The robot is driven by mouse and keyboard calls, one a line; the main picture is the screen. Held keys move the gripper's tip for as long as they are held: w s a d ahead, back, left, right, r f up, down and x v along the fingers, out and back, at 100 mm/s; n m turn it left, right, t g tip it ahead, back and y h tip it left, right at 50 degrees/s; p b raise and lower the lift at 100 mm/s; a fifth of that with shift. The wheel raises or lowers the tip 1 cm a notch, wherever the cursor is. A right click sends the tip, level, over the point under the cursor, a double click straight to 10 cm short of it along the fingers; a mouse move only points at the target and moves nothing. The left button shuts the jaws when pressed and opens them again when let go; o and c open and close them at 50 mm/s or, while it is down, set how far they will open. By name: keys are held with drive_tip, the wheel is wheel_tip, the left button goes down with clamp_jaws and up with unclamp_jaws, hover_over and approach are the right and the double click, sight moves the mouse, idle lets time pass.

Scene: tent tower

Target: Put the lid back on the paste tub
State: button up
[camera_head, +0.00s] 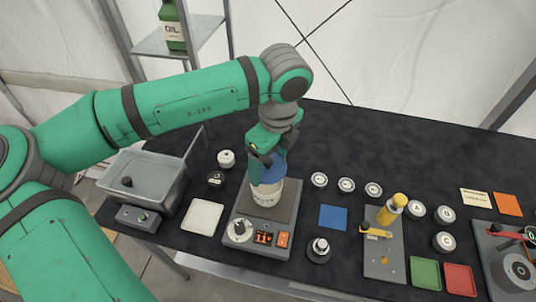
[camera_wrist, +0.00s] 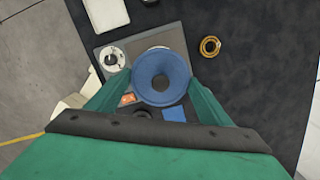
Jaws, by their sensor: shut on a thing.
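The white paste tub (camera_head: 266,191) stands upright on the plate of the scale (camera_head: 284,206), with dark lettering on its side. My gripper (camera_head: 266,158) is directly above it, pointing down.
The scale's front has a white dial-like disc (camera_head: 240,230) and orange panels. A grey bin (camera_head: 150,178) stands at left. Small jars (camera_head: 226,158) stand behind-left, and several more stand at right. A yellow-topped fixture (camera_head: 384,250) is at right. The back of the black table is clear.

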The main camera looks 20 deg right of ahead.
drive_tip(key=shift+f, duration=2.6)
drive_tip(key=shift+w+a+f, duration=0.1)
drive_tip(key=shift+w+a, duration=0.05)
drive_tip(key=shift+f, duration=0.2)
idle(0.5)
drive_tip(key=o, duration=1.2)
drive_tip(key=shift+o, duration=0.5)
drive_tip(key=shift+r, duration=3.5)
